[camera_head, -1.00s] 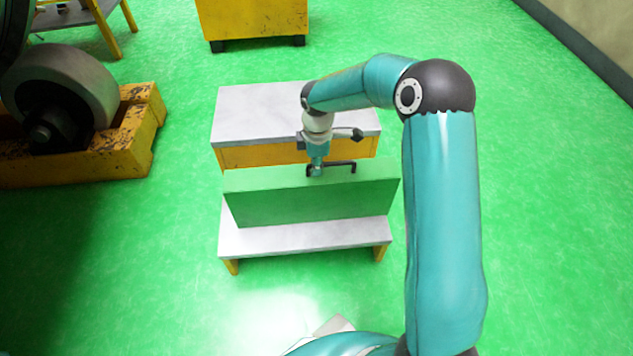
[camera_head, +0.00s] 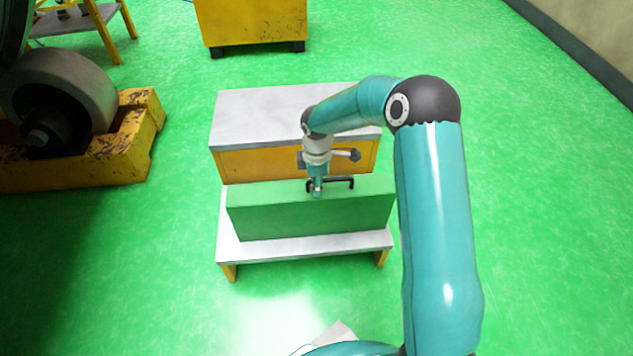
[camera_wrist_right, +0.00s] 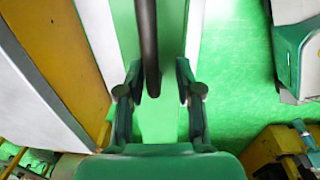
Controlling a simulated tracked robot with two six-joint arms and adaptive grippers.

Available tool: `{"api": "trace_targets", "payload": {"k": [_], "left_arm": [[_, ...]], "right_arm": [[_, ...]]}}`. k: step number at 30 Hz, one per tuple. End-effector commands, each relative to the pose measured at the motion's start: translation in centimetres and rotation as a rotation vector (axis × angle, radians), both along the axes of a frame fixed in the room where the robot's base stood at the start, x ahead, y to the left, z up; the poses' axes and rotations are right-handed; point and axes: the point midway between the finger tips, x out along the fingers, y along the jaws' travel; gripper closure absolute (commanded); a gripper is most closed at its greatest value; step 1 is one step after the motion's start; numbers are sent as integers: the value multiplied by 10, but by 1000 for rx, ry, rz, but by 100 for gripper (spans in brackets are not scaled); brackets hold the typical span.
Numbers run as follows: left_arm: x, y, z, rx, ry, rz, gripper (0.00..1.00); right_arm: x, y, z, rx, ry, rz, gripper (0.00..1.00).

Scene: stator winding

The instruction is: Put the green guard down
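The green guard (camera_head: 310,216) is a long upright block standing on the lower white step (camera_head: 300,249) of a bench, with its bottom edge appearing to rest there. A dark bar handle (camera_head: 345,182) is on its top; it also shows in the right wrist view (camera_wrist_right: 149,45). My right gripper (camera_head: 316,192) is at the left end of the handle. In the right wrist view my right gripper (camera_wrist_right: 160,90) has its fingers apart, one on each side of the handle, with gaps between. My left gripper is not in view.
The bench's higher white step (camera_head: 285,108) with a yellow front (camera_head: 270,163) lies just behind the guard. A yellow stand with a grey roller (camera_head: 65,90) is at the left. A yellow cabinet (camera_head: 250,22) stands at the back. The green floor to the right is clear.

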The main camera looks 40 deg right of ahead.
Motion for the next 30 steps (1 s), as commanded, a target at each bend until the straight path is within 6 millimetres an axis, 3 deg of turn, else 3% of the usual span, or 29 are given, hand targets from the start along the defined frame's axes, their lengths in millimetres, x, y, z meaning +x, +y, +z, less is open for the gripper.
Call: {"api": "trace_targets", "payload": {"k": [8,13,24,30], "left_arm": [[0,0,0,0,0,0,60],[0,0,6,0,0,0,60],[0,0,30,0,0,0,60],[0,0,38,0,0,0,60]], "right_arm": [[0,0,1,-1,-1,0,62],[0,0,13,-1,-3,0,62],[-4,2,84,-1,-4,1,62],[-6,3,112,0,-2,-1,62]]}}
